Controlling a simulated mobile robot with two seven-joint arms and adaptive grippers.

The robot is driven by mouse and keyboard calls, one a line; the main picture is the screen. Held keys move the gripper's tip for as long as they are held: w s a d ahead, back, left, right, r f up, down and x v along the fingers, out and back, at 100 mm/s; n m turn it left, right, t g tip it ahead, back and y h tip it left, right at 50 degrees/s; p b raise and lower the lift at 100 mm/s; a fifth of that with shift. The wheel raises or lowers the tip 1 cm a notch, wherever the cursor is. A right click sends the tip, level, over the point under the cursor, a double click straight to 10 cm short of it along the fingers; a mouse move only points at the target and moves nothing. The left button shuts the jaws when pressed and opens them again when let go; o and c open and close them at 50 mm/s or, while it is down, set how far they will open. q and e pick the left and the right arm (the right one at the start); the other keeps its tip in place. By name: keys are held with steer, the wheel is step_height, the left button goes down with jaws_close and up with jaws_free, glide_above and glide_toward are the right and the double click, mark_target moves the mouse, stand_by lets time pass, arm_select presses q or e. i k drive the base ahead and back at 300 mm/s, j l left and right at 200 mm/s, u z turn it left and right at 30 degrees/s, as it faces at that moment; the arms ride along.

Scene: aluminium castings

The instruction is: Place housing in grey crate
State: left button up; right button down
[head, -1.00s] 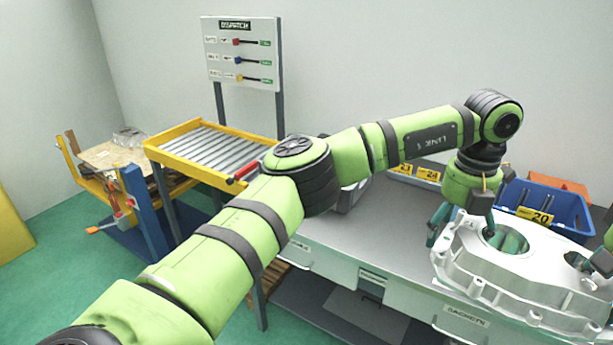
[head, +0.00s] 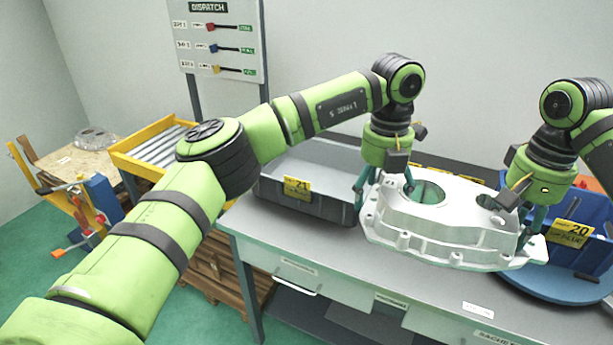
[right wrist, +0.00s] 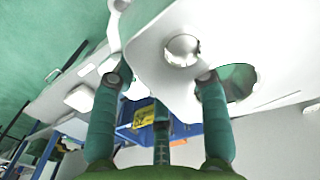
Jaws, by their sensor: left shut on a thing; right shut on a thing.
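The housing (head: 440,225) is a large silvery aluminium casting with a big round opening. It is held level above the workbench, in the middle right of the head view. My left gripper (head: 382,192) is shut on its left end. My right gripper (head: 522,222) is shut on its right end. In the right wrist view the fingers straddle the pale wall of the housing (right wrist: 150,60). The grey crate (head: 325,208), with a yellow label reading 21, stands on the bench left of the housing. Its right end is partly hidden by my left gripper and the housing.
A blue bin (head: 585,215) labelled 20 stands at the right, on a round blue base (head: 560,287). The bench top (head: 300,235) is clear in front of the crate. A yellow-framed roller conveyor (head: 150,150) and a dispatch board (head: 215,45) are at the left.

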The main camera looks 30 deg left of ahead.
mark_target(317, 186)
steer(key=i+j, duration=0.2)
steer(key=j, duration=0.2)
steer(key=i+j, duration=0.2)
steer(key=j, duration=0.2)
steer(key=i+j, duration=0.2)
steer(key=j, duration=0.2)
steer(key=i+j, duration=0.2)
steer(key=j, duration=0.2)
steer(key=i+j, duration=0.2)
steer(key=j, duration=0.2)
